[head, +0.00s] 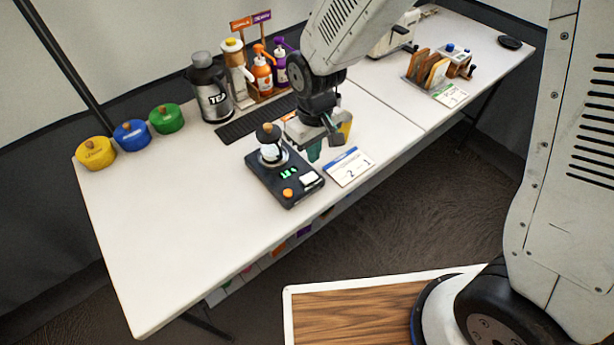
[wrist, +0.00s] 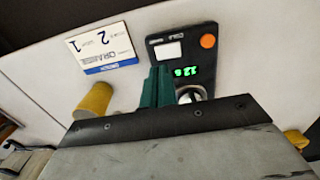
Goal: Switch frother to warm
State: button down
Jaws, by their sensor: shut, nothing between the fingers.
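The frother (head: 262,180) is a black base on the table, with a small light jug with a dark lid (head: 268,131) standing on it. The base carries a green lit display (head: 289,174), a white switch (head: 310,179) and an orange knob (head: 287,193). In the wrist view I see the white switch (wrist: 167,51), the orange knob (wrist: 208,41) and the display (wrist: 185,72). My gripper (head: 314,154) has teal fingers, shut and empty, beside the frother's right edge. In the wrist view the fingers (wrist: 157,86) cover part of the base near the display; contact cannot be told.
An order card (head: 348,167) lies right of the frother. A yellow cup (wrist: 93,101) stands near my gripper. Behind are a black drip mat (head: 240,128), a tea flask (head: 211,95) and several bottles. Coloured jars (head: 131,135) stand at left; the front left table is clear.

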notch_tip(320, 180, up, 7)
jog(key=shift+f, duration=0.2)
dwell(2.6)
jog(key=shift+s, duration=0.1)
dwell(0.4)
jog(key=s+d+r+m, duration=0.3)
jog(key=s+d+r, duration=0.5)
jog(key=s+d, duration=0.1)
jog(key=s+d+r+m+t, duration=0.1)
jog(key=s+d+r+m, duration=0.2)
jog(key=s+d+r, duration=0.4)
jog(key=s+d, duration=0.3)
jog(key=d, duration=0.2)
jog(key=shift+s+r+m, duration=0.25)
jog(key=shift+r+m, duration=0.15)
jog(key=shift+a, duration=0.1)
dwell(0.5)
